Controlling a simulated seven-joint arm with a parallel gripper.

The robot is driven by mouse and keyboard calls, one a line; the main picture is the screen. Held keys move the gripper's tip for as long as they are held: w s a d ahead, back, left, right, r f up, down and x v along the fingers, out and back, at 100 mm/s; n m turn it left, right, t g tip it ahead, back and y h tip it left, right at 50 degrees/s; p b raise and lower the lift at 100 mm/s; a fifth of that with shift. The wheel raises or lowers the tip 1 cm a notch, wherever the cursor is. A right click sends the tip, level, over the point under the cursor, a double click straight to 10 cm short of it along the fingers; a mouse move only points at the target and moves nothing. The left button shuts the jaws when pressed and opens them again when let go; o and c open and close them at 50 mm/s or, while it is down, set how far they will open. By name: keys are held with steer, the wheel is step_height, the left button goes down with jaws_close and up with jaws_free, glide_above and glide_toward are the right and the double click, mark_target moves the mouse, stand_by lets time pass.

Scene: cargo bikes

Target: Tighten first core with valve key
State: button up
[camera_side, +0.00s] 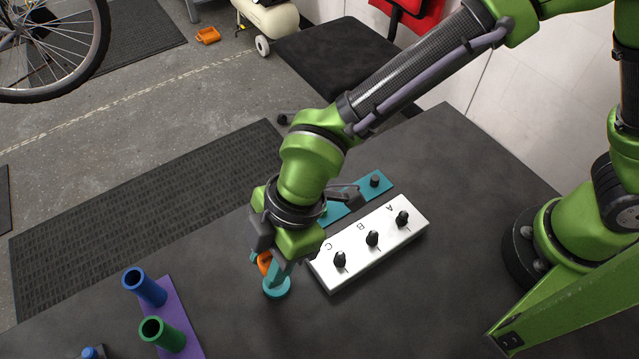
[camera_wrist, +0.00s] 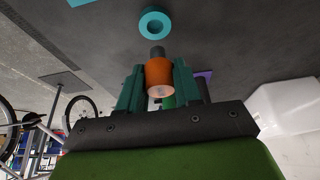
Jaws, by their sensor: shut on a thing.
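An orange tool with a dark tip, probably the valve key (camera_wrist: 158,72), is clasped between the two teal fingers of my gripper (camera_wrist: 158,88). In the side view, my gripper (camera_side: 272,266) points down just left of the white block, and the orange tool (camera_side: 264,262) shows partly between its fingers. A teal round ring (camera_side: 277,288) is on the table just below; it also shows in the wrist view (camera_wrist: 155,12), apart from the tool's tip. The white block (camera_side: 322,280) carries three upright black pieces (camera_side: 372,239) beside the letters A, B and C. Which is the first core cannot be told.
A teal plate (camera_side: 345,206) with a dark peg (camera_side: 375,180) lies behind the white block, partly hidden by my arm. A purple plate (camera_side: 181,318) holds an upright blue tube (camera_side: 145,288) and green tube (camera_side: 163,334). The table right of the block is clear.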

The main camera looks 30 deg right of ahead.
steer(key=r, duration=0.4)
steer(key=shift+w+d+r, duration=0.25)
steer(key=shift+w+r, duration=0.1)
steer(key=shift+r, duration=0.05)
steer(key=s+d, duration=0.1)
steer(key=d, duration=0.2)
steer(key=s+d, duration=0.1)
steer(key=d, duration=0.2)
steer(key=s+d, duration=0.1)
steer(key=d, duration=0.2)
steer(key=shift+s+d+r, duration=0.1)
steer(key=shift+s+d, duration=0.2)
steer(key=shift+s, duration=0.05)
glide_above(336, 259)
steer(key=shift+d+f, duration=0.25)
steer(key=shift+f, duration=0.8)
steer(key=shift+d+f, duration=0.2)
steer(key=shift+f, duration=0.8)
steer(key=shift+f, duration=0.95)
steer(key=shift+d+f, duration=0.2)
steer(key=shift+f, duration=0.3)
jaws_close()
